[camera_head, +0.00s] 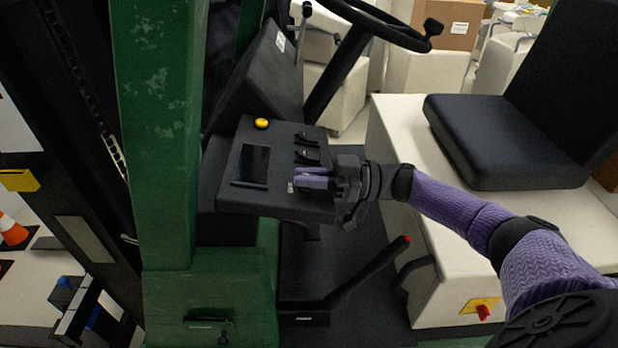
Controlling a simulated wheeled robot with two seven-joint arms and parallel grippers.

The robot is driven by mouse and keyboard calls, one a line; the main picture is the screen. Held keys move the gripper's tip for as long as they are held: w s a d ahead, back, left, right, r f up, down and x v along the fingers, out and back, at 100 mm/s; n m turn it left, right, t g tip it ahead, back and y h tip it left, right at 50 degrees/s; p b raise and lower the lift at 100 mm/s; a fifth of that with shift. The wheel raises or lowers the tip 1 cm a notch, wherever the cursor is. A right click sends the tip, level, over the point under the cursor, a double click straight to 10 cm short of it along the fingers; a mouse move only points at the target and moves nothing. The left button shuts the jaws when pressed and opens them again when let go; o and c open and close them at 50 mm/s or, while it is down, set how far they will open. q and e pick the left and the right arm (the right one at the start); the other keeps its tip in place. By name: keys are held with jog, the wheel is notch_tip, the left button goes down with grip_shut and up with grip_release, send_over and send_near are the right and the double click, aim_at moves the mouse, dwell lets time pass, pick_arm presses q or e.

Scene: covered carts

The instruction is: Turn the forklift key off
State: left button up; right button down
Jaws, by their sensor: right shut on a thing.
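The forklift's dark control panel (245,190) is left of centre, with a yellow button, a dark screen and black switches on it. My right gripper (300,181) reaches in from the right, its purple fingers over the panel's lower right corner. It is shut at the spot beside a small marking. The key itself is hidden by the fingers, so I cannot see which way it is turned. My left gripper is not in view.
The green forklift post (160,150) stands left of the panel. The steering wheel (385,22) is above, and the black seat (510,140) is at right. A lever with a red tip (368,270) rises below my right gripper. An orange cone (12,231) is at far left.

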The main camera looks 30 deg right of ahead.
jog(key=c, duration=0.7)
grip_release()
pick_arm(q)
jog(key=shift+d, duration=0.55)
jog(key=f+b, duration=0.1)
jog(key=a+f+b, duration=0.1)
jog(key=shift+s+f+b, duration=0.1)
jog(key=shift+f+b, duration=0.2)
jog(key=shift+b, duration=0.05)
pick_arm(e)
jog(key=v, duration=1)
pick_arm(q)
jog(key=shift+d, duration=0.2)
